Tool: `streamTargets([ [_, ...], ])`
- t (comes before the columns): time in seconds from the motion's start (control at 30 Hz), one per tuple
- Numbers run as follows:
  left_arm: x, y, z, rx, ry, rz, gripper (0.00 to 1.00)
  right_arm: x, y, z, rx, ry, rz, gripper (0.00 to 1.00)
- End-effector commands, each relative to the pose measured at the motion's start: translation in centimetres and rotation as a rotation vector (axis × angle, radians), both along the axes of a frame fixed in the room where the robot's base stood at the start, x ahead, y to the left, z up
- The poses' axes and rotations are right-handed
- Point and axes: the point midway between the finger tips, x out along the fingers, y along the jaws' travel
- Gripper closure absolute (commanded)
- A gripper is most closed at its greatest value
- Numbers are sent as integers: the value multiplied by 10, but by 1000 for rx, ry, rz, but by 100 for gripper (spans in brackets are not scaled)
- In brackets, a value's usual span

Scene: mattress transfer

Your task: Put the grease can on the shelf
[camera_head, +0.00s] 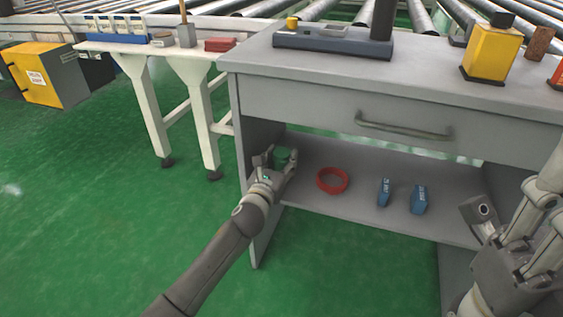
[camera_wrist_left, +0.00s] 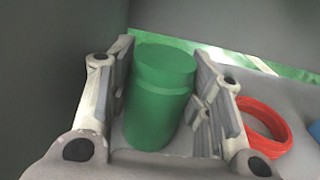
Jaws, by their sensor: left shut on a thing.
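The green grease can (camera_head: 283,155) is at the left end of the grey shelf (camera_head: 345,208) under the desk. In the left wrist view the can (camera_wrist_left: 158,95) stands upright between both fingers. My left gripper (camera_head: 277,160) is shut on it, next to the desk's left side panel. Whether the can's bottom touches the shelf is hidden. My right gripper (camera_head: 505,235) is at the right edge of the head view, in front of the desk; its fingers are partly cut off and hard to read.
On the shelf, right of the can, lie a red ring (camera_head: 332,180) and two blue boxes (camera_head: 384,191). The desk drawer (camera_head: 400,125) is closed above. A yellow can (camera_head: 492,50) stands on the desktop. Bare shelf lies between the can and the ring.

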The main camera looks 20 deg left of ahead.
Motion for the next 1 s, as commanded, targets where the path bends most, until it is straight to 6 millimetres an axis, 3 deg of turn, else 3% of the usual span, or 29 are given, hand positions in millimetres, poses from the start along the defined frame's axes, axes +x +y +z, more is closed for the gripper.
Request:
streamTargets([
  [0.27, 0, 0, -3, 0, -2, 0, 90, 0, 0, 0, 0, -3, 0, 66],
  [0.3, 0, 0, -3, 0, 0, 0, 49, 0, 0, 1, -1, -4, 0, 66],
  [0.43, 0, 0, -2, 0, 0, 0, 32, 0, 0, 1, -1, -4, 0, 66],
  [0.83, 0, 0, 3, 0, -1, 0, 32, -1, 0, 4, 0, -5, 0, 66],
  [1.0, -19, 1, 2, 0, 3, -1, 32, -1, -1, 7, 4, 1, 1, 66],
])
